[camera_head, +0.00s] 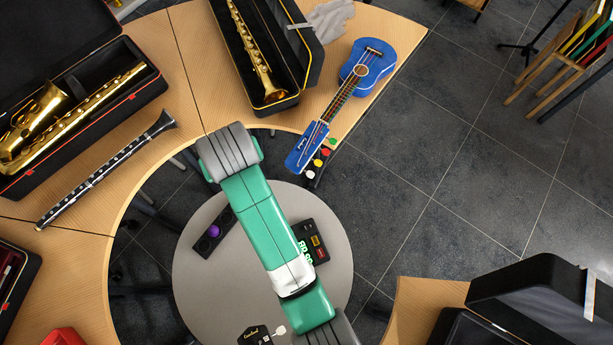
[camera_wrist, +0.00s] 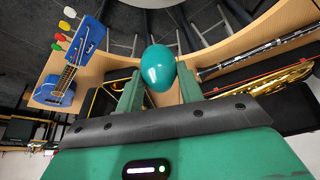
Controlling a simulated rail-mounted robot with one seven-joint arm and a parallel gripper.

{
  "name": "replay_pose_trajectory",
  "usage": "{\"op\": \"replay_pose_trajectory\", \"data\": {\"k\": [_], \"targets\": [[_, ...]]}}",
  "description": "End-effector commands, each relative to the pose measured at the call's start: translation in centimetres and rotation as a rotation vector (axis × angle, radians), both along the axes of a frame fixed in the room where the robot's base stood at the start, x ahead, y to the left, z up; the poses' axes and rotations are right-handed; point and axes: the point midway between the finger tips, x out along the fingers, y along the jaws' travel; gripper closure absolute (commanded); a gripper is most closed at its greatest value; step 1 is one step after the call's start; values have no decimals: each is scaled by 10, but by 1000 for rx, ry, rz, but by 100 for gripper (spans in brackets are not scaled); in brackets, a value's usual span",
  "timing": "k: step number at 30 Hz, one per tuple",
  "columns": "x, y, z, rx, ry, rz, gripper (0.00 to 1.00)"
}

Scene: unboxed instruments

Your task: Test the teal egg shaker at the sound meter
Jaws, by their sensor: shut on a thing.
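The teal egg shaker (camera_wrist: 158,68) shows in the wrist view, gripped between the two green fingers of my gripper (camera_wrist: 159,82). The gripper is shut on its sides, and the egg's rounded end stands out past the fingertips. In the head view the gripper and the teal egg are not visible. A black device with green lit digits (camera_head: 304,249), which looks like the sound meter, lies on the round grey table. My arm passes over it and hides part of it.
A black holder (camera_head: 202,246) with a purple egg (camera_head: 214,230) lies on the round table (camera_head: 195,290). A dark piece with gold lettering (camera_head: 252,338) is at its near edge. The curved wooden table (camera_head: 150,40) bears a blue ukulele (camera_head: 366,66), a clarinet (camera_head: 105,172) and open cases.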

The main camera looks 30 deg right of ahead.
Motion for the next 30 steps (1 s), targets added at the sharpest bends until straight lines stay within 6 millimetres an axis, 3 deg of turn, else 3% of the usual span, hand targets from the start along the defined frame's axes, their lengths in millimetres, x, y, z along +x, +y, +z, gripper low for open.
{"op": "replay_pose_trajectory", "data": {"k": [1, 3, 5, 6, 7, 8, 10, 11, 12, 14, 15, 16, 17, 18, 25, 26, 28, 30], "targets": [[1, 0, 3, 0, 1, 0, 93], [-4, -1, -53, 1, 19, -2, 93], [0, -1, -45, 0, 1, -2, 93], [4, 0, -6, -1, -14, 0, 93], [3, 0, 8, -1, -10, 2, 93], [1, 0, 6, 0, -2, 0, 97], [-4, -1, -49, 1, 20, -2, 97], [-3, -1, -56, 0, 13, -4, 97], [0, -1, -45, 0, 1, -2, 97], [3, 0, 6, -1, -13, 1, 97], [1, 0, 6, 0, -2, 0, 100], [-1, 0, -11, 0, 10, -1, 100], [-5, 0, -42, 1, 21, -2, 100], [-3, -1, -56, 0, 13, -4, 100], [0, -1, -49, 0, 3, -2, 100], [0, -6, -48, -31, 3, -14, 100], [-1, -43, -41, -256, 0, -103, 100], [-2, -64, -38, -376, 1, -151, 100]]}}
